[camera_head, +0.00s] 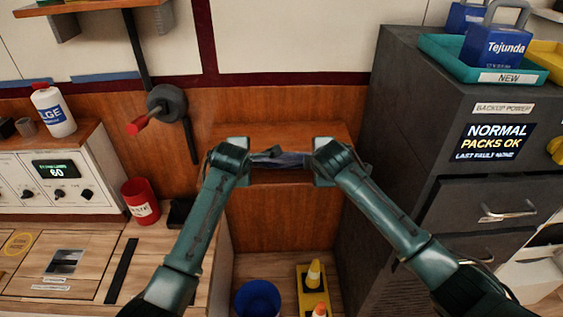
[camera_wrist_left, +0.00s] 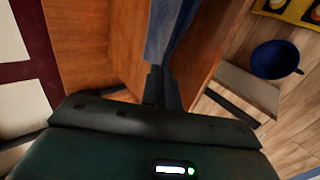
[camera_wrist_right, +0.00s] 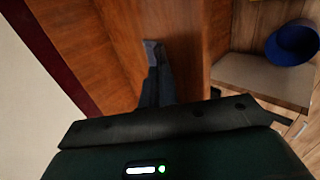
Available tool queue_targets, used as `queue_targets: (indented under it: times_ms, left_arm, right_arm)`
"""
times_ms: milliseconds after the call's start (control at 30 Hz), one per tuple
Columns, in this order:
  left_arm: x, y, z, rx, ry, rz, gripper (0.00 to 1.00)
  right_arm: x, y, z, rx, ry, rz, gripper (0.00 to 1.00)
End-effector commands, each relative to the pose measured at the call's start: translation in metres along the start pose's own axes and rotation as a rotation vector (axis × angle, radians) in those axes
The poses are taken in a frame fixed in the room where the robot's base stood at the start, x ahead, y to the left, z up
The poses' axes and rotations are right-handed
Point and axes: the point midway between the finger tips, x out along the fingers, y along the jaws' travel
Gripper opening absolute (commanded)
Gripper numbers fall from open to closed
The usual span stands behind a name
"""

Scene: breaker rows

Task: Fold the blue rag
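The blue rag (camera_head: 285,160) is at the wooden shelf in the middle of the head view, bunched into a narrow strip between my grippers. My left gripper (camera_head: 262,158) comes from the left with its fingers close together on the rag. In the left wrist view the rag (camera_wrist_left: 168,32) runs away from its fingertips (camera_wrist_left: 163,75). My right gripper (camera_head: 312,160) faces it from the right, fingers also close together. In the right wrist view a small piece of rag (camera_wrist_right: 151,50) shows at its fingertips (camera_wrist_right: 157,75). The rag's far side is hidden.
The wooden shelf (camera_head: 300,133) is fixed to the panelled wall, with a dark grey cabinet (camera_head: 400,110) close on its right. A red-handled crank (camera_head: 165,105) is on the wall at left. A blue bucket (camera_head: 258,299) stands on the floor below.

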Motion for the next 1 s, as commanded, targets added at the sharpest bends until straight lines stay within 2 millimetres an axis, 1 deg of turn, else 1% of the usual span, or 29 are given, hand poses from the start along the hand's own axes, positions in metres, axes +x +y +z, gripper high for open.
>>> queue_targets:
  times_ms: [33, 200, 533, 600, 1000]
  left_arm:
    - [0.0032, -0.0056, -0.0002, -0.003, -0.002, 0.028, 0.0]
    - [0.0053, -0.0082, -0.0001, -0.005, -0.003, 0.092, 0.0]
    - [0.0053, -0.0078, -0.0002, -0.005, -0.004, 0.106, 0.0]
    - [0.0054, -0.0079, -0.0002, -0.005, -0.004, 0.105, 0.08]
    - [0.0056, -0.0081, -0.0004, -0.005, -0.003, 0.104, 0.4]
  right_arm:
    - [0.0033, -0.0054, -0.0001, -0.003, 0.0, 0.029, 0.0]
    - [0.0053, -0.0082, -0.0003, -0.004, -0.003, 0.092, 0.0]
    - [0.0054, -0.0082, -0.0004, -0.005, -0.003, 0.105, 0.0]
    - [0.0055, -0.0082, -0.0003, -0.004, -0.003, 0.105, 0.08]
    - [0.0055, -0.0081, -0.0004, -0.004, -0.004, 0.104, 0.4]
